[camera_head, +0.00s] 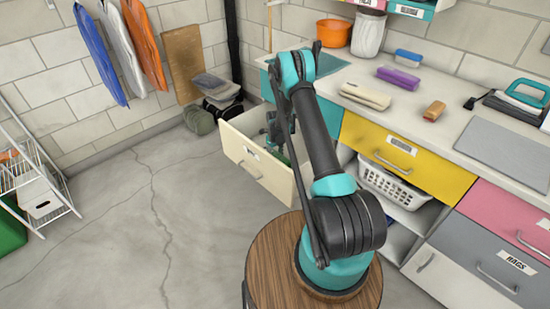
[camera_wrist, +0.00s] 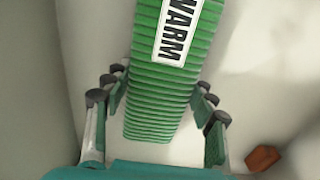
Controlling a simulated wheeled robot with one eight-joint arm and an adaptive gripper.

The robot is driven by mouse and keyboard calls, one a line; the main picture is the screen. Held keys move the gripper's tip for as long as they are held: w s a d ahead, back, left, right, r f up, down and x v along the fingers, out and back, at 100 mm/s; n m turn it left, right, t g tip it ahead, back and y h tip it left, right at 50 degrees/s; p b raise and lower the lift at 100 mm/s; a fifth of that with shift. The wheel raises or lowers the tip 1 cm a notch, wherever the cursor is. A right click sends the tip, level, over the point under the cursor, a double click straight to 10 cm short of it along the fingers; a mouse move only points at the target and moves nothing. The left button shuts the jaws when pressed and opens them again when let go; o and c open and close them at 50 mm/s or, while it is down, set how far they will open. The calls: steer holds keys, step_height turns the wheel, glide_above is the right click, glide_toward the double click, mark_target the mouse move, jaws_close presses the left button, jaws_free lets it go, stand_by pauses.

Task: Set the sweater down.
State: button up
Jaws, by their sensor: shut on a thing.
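The sweater (camera_wrist: 155,103) shows in the wrist view as a green ribbed bundle with a white label reading "WARM". My gripper (camera_wrist: 160,92) has its fingers on both sides of it and is shut on it. In the head view my gripper reaches into an open cream drawer (camera_head: 253,163), and a little green shows inside behind my arm. The pale drawer interior surrounds the sweater in the wrist view. Whether the sweater touches the drawer floor I cannot tell.
A small reddish-brown block (camera_wrist: 262,158) lies at lower right in the wrist view. The yellow drawer (camera_head: 393,150) beside the open one is shut. A white basket (camera_head: 395,187) sits below it. Folded cloths and a brush (camera_head: 434,111) lie on the counter.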

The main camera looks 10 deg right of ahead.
steer(key=o, duration=1.4)
steer(key=shift+c, duration=0.2)
step_height(320, 180, up, 12)
step_height(320, 180, up, 12)
steer(key=n+t, duration=0.1)
steer(key=n, duration=0.5)
glide_above(275, 155)
steer(key=s+d, duration=0.2)
steer(key=s, duration=0.5)
steer(key=s+r+n+t, duration=0.1)
steer(key=s+r+n, duration=0.6)
steer(key=s+r, duration=0.2)
steer(key=s+d+r+n+t, duration=0.1)
steer(key=s+n, duration=0.7)
steer(key=s, duration=0.4)
steer(key=s+d+r+n+t, duration=0.1)
steer(key=s+n, duration=0.6)
steer(key=s, duration=0.6)
steer(key=shift+s+d+r+n, duration=0.25)
steer(key=shift+d+n, duration=0.1)
steer(key=shift+n, duration=0.05)
